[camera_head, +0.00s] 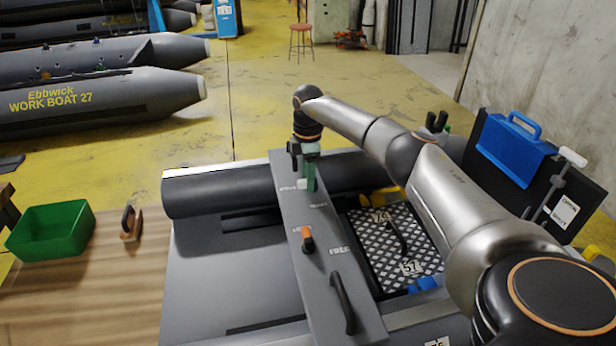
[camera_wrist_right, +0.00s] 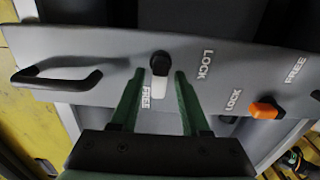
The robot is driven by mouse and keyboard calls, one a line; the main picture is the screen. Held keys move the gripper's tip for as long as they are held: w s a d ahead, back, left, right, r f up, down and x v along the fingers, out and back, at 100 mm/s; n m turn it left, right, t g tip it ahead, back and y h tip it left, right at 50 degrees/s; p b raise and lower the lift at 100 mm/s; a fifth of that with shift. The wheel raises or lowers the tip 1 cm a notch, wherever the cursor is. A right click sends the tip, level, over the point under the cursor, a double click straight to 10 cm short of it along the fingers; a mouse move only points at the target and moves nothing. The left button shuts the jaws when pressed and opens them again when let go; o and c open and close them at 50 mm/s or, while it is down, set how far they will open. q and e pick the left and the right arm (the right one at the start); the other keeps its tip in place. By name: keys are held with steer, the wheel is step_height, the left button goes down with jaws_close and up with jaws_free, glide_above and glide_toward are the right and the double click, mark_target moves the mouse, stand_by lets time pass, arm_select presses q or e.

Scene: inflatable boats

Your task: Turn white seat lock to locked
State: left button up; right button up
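The white seat lock (camera_wrist_right: 160,86) is a small white lever with a round black hub on the grey seat board (camera_head: 290,205). In the right wrist view its white end points down at the FREE label, and LOCK is printed to its right. My right gripper (camera_wrist_right: 159,73) is open, with one green finger on each side of the lever and visible gaps. In the head view the right gripper (camera_head: 309,183) points down at the far part of the board and hides the white lock. My left gripper is not in view.
An orange lock (camera_head: 307,239) and a black handle (camera_head: 342,303) stand on the same board, nearer me. A second black handle (camera_wrist_right: 57,79) is at the board's far end. A green bin (camera_head: 52,231) and a wooden-based tool (camera_head: 131,223) are on the table at left.

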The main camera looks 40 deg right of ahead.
jaws_close()
